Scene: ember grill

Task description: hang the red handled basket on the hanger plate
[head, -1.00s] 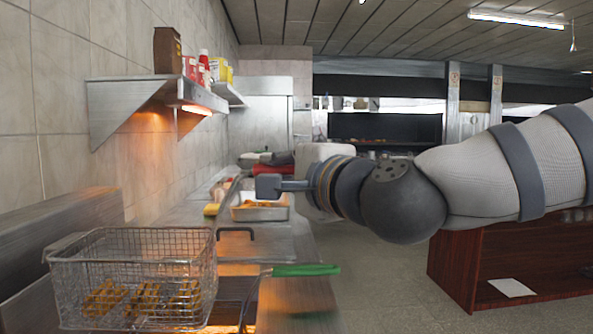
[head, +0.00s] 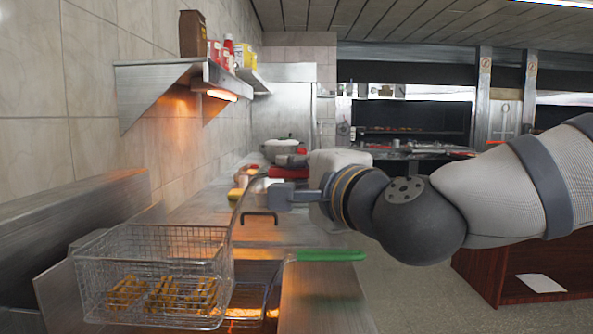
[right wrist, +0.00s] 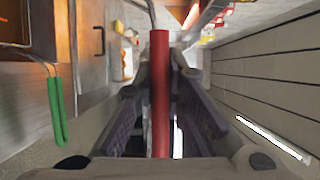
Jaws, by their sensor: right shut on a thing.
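The red handle (right wrist: 160,95) runs lengthwise between the fingers of my right gripper in the right wrist view. My right gripper (head: 278,194) is shut on it; in the head view the fingers mostly hide the grip. A curved metal rod (head: 237,215) leads from the gripper down to the wire basket (head: 185,243), which holds several golden fried pieces and looks about level at the lower left. A steel panel (head: 70,222) stands behind and left of the basket, probably the hanger plate. I cannot tell whether the basket touches it. My left gripper is not in view.
A green handle (head: 330,255) sticks out right of the basket from another basket in the lit fryer; it also shows in the right wrist view (right wrist: 57,110). A steel shelf (head: 165,75) with packages juts from the tiled wall above.

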